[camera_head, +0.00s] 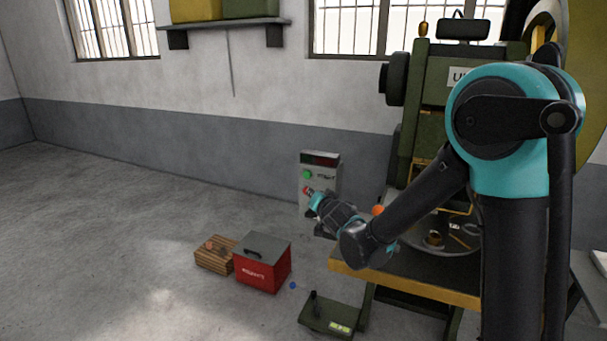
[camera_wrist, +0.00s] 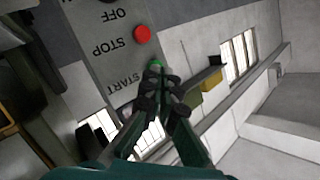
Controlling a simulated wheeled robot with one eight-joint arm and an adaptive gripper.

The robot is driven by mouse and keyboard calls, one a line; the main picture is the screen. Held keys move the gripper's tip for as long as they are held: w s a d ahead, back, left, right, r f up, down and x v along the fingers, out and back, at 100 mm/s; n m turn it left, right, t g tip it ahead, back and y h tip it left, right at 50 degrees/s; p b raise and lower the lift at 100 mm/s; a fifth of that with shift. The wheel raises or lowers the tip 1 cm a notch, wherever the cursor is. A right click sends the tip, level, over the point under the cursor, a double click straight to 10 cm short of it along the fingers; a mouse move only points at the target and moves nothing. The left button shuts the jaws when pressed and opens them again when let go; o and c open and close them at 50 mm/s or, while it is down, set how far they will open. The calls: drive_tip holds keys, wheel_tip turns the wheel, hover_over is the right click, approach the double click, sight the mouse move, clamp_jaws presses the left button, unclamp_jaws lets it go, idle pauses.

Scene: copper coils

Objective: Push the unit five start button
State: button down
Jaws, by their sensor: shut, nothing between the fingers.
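A grey control box (camera_head: 320,178) stands beside the big green machine in the head view. It carries a green button (camera_head: 308,174) above a red button (camera_head: 306,190). In the wrist view the panel appears upside down. The green start button (camera_wrist: 156,63), by the word START, is partly hidden behind my fingertips. The red stop button (camera_wrist: 142,34) is clear of them. My gripper (camera_wrist: 160,76) is shut and empty, its tips pointing at the green button. I cannot tell whether they touch it. In the head view my gripper (camera_head: 314,199) is in front of the box's lower part.
The machine (camera_head: 430,130) has a plate reading "U…", the rest hidden by my arm. Its bench (camera_head: 400,283) lies below my forearm. A red toolbox (camera_head: 262,272), wooden crate (camera_head: 214,257) and green pedal unit (camera_head: 328,318) sit on the floor. Open floor lies left.

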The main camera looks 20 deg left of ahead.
drive_tip(key=s+a+y, duration=0.1)
drive_tip(key=a, duration=0.5)
drive_tip(key=shift+a+r+n+y, duration=0.2)
drive_tip(key=shift+n+y, duration=0.1)
drive_tip(key=shift+y, duration=0.1)
approach(303, 176)
drive_tip(key=shift+s+a+x, duration=0.15)
drive_tip(key=shift+x, duration=0.75)
drive_tip(key=shift+s+a+x, duration=0.15)
drive_tip(key=shift+a+x, duration=0.05)
drive_tip(key=shift+x, duration=0.7)
drive_tip(key=shift+s+a+x, duration=0.1)
drive_tip(key=shift+a+x, duration=0.05)
drive_tip(key=shift+x, duration=0.75)
drive_tip(key=shift+w, duration=0.15)
drive_tip(key=shift+w, duration=0.25)
drive_tip(key=shift+w+d, duration=0.1)
drive_tip(key=shift+w, duration=0.4)
drive_tip(key=shift+s, duration=0.9)
